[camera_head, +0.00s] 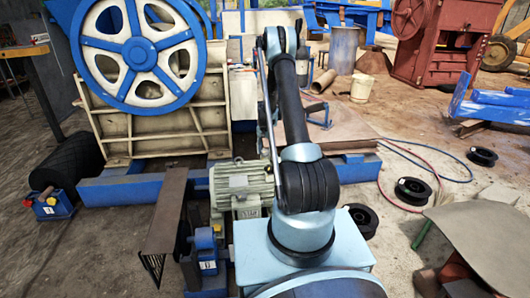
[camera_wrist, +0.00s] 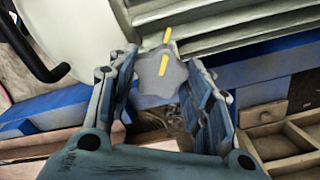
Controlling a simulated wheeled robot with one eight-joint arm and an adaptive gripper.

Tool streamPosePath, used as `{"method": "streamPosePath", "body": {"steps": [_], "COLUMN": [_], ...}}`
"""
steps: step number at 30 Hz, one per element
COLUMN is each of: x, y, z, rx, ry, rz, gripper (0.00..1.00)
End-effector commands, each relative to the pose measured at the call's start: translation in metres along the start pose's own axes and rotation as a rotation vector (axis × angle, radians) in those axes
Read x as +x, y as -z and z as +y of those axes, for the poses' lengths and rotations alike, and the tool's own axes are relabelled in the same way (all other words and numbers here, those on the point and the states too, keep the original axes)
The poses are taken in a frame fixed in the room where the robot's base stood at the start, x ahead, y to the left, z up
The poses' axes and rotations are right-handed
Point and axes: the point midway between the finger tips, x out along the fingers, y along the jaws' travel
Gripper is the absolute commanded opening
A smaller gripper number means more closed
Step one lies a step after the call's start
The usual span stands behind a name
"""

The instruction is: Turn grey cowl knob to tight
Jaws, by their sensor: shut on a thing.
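The grey cowl knob (camera_wrist: 152,84) is a lobed disc with a yellow line on its face, in the upper middle of the wrist view. Another short yellow mark (camera_wrist: 167,35) lies just above it, roughly in line with the knob's line. My gripper (camera_wrist: 160,72) has one finger on each side of the knob and is shut on it. The grey finned motor (camera_head: 241,187) stands left of my arm in the head view. The knob and my gripper cannot be made out there, as my arm blocks that side.
A blue beam (camera_wrist: 255,75) runs behind the knob. A wooden compartment tray (camera_wrist: 290,137) is at right in the wrist view. In the head view, a big blue flywheel (camera_head: 139,54) stands behind the motor. Black spools (camera_head: 412,190) and hoses lie on the floor at right.

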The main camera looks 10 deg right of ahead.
Motion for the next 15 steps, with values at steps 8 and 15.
{"method": "streamPosePath", "body": {"steps": [8,15], "x": [0.0,0.0], "y": [0.0002,0.0001], "z": [0.0004,0.0002], "rx": [0.0,0.0], "ry": [-0.001,0.0], "rz": [0.0,0.0], "gripper": [0.22,0.66]}}
